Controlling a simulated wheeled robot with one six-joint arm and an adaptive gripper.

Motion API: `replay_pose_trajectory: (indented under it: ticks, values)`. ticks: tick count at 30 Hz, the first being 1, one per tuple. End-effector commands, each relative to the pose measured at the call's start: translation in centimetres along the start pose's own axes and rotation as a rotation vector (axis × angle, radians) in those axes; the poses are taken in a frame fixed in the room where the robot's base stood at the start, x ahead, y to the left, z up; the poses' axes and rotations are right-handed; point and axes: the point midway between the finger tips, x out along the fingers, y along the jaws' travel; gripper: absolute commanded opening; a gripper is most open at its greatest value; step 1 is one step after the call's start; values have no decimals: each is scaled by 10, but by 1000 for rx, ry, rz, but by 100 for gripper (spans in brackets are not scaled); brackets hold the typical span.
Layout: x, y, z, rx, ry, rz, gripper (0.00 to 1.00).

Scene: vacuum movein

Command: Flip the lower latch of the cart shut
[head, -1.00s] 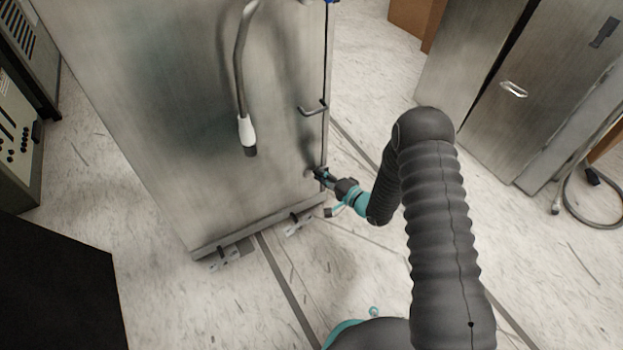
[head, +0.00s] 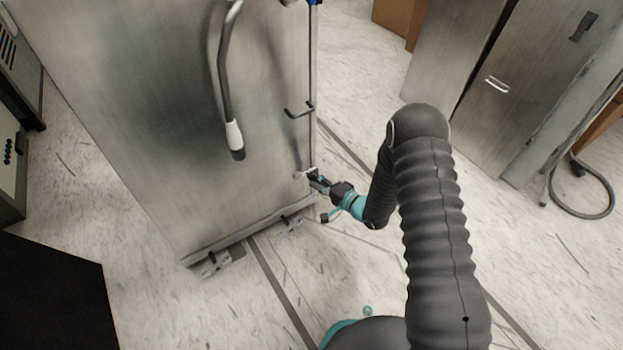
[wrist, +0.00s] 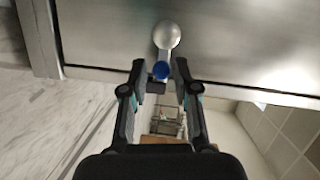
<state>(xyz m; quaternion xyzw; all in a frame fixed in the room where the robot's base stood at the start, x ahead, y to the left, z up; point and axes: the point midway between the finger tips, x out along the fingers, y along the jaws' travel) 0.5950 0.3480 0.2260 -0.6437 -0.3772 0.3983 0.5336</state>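The cart (head: 160,130) is a tall brushed-metal cabinet in the head view. Its lower latch (wrist: 167,35) shows in the wrist view as a round silver knob on the metal panel, with a blue tip (wrist: 161,71) by the panel's edge. My gripper (head: 316,182) is at the cart's lower right edge in the head view. In the wrist view my gripper (wrist: 160,72) is open, with one finger on each side of the blue tip. I cannot tell whether either finger touches it. In the head view the lower latch is mostly hidden by my gripper.
A blue upper latch (head: 312,3) is at the cart's top right edge. A metal cabinet (head: 530,90) stands at right. Pale floor (head: 360,280) is clear in front.

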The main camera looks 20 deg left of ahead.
Motion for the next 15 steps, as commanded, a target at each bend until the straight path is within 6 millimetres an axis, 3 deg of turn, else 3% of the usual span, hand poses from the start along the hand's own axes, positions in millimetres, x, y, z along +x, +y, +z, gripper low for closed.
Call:
replay_pose_trajectory:
  ticks: [9,15]
  values:
    - [-64,0,-1,3,4,2,30]
    - [-90,0,0,3,3,1,30]
